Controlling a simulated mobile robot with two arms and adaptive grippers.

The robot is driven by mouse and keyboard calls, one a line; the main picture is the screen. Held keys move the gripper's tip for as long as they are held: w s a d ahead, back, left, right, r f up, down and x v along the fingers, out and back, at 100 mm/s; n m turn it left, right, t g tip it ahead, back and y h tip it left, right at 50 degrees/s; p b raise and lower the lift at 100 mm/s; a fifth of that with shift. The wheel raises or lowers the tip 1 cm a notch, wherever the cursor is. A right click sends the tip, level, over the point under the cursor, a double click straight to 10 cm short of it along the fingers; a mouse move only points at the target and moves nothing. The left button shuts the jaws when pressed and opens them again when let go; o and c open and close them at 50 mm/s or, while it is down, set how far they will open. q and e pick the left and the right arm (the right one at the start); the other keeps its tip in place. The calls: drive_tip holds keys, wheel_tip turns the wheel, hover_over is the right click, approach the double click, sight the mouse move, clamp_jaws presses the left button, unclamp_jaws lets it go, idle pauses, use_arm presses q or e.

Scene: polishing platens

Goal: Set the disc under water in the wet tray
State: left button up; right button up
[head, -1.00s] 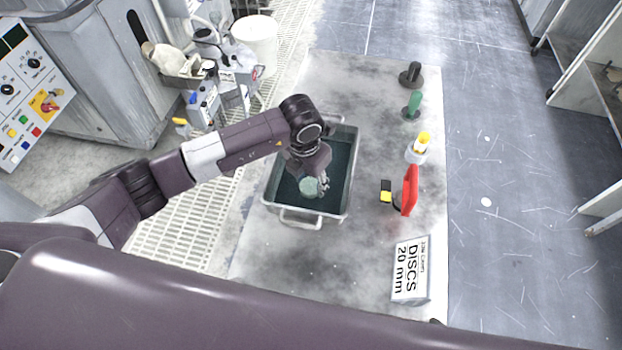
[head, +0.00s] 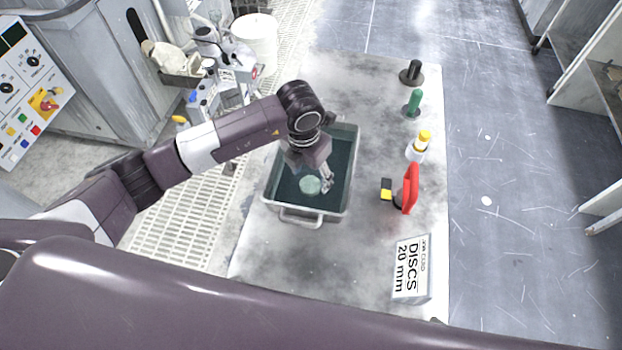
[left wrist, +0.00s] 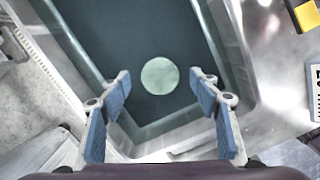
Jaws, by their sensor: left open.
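The wet tray (head: 347,199) is a grey metal tub of dark water with a handle at its near end. The pale green disc (head: 310,185) lies in the tray's water area, in the near half; it also shows in the left wrist view (left wrist: 160,76), as a round face seen whole. My left gripper (head: 323,181) is over the tray, close to the disc. In the left wrist view its blue-padded fingers (left wrist: 160,92) are spread wide, with the disc seen between and beyond them, apart from both. My right gripper is in no view.
Right of the tray on the table (head: 300,262) are a yellow-and-black block (head: 386,189), a red upright piece (head: 411,189), a yellow-capped bottle (head: 417,147), a green-handled tool (head: 413,103), a black-handled one (head: 411,73) and a "DISCS 20 mm" sign (head: 411,268). The near table is clear.

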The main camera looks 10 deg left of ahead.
sight(308, 186)
use_arm(q)
wheel_tip(308, 186, up, 9)
drive_tip(key=s+b, duration=0.1)
drive_tip(key=shift+a+r+b, duration=0.2)
drive_tip(key=shift+a+b, duration=0.1)
drive_tip(key=shift+b, duration=0.05)
idle(0.3)
